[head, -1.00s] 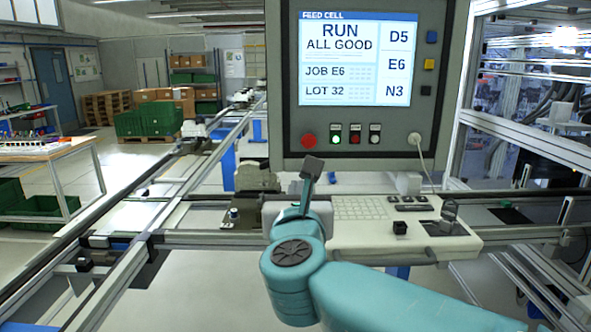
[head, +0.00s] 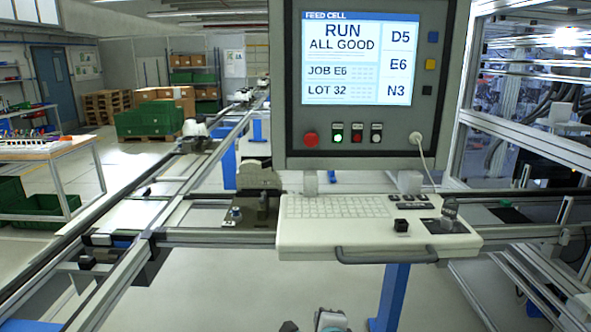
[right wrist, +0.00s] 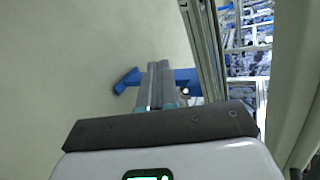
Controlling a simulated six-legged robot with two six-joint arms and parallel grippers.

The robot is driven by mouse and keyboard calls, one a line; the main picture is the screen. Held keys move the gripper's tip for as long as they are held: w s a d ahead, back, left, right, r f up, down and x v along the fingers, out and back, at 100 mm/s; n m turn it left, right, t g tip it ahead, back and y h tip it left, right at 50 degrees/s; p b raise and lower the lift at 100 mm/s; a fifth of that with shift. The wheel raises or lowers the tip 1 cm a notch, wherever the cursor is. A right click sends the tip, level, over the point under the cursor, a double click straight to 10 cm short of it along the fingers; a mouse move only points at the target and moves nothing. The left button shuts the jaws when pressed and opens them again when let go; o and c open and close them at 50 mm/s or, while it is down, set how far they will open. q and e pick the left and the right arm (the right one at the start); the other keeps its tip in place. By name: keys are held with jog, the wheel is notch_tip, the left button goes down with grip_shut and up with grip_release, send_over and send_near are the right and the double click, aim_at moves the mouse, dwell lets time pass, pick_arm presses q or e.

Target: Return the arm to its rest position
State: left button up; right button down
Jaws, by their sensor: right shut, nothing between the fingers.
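My right gripper (right wrist: 160,68) shows in the right wrist view with its two grey fingers together and nothing between them. It points towards the floor, with a blue foot (right wrist: 127,81) of a stand beyond the fingers. In the head view only a small piece of my arm shows at the bottom edge, below the console, and the rest is out of the picture. My left gripper is not in view.
A keyboard console (head: 335,232) with a front handle (head: 386,257) stands on a blue post (head: 392,297) beneath a screen panel (head: 360,60). Rails (head: 130,262) run on the left. A framed cell (head: 530,140) is on the right. Floor below the console is clear.

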jog(key=s+d+f+n+g, duration=0.35)
jog(key=s+f, duration=0.25)
jog(key=f, duration=0.4)
jog(key=s+d+f+n+g, duration=0.2)
jog(key=s+f+n, duration=0.35)
jog(key=f, duration=0.35)
jog(key=s+f+n+g+y, duration=0.1)
jog(key=s+f+n+g, duration=0.2)
jog(key=s, duration=0.7)
jog(key=s+f+n+g+y, duration=0.1)
jog(key=s+f+n+g, duration=0.2)
jog(key=s, duration=0.8)
notch_tip(320, 180, down, 4)
jog(key=n, duration=0.2)
jog(key=shift+d+r+n+g+y, duration=0.2)
jog(key=shift+d+n+g+y, duration=0.1)
jog(key=shift+d+g, duration=0.1)
jog(key=shift+s, duration=0.15)
